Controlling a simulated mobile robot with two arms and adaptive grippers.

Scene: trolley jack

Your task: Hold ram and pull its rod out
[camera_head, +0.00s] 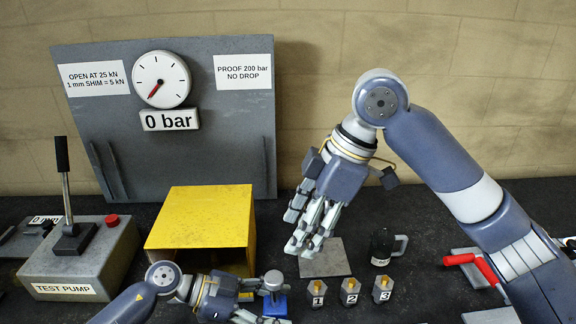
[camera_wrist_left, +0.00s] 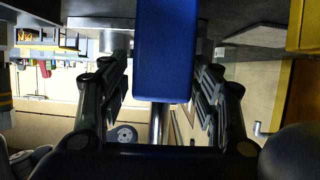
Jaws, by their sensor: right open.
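The ram is a small blue body (camera_head: 275,304) with a grey metal top (camera_head: 273,280), low in the middle of the head view. In the left wrist view the blue body (camera_wrist_left: 166,50) fills the space between the fingers, with a bright metal rod (camera_wrist_left: 158,124) at its lower end. My left gripper (camera_head: 256,299) is at the ram, its fingers on either side; whether they press on it cannot be told. My right gripper (camera_head: 303,235) is open and empty, fingers pointing down, above and behind the ram, over a grey plate (camera_head: 324,258).
A yellow box-shaped frame (camera_head: 205,215) stands behind my left gripper. The grey test pump (camera_head: 85,258) with its lever is at left. Numbered blocks (camera_head: 350,292) and a dark mug-like container (camera_head: 382,246) stand right of the ram. A red handle (camera_head: 470,265) lies farther right. The gauge reads 0 bar.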

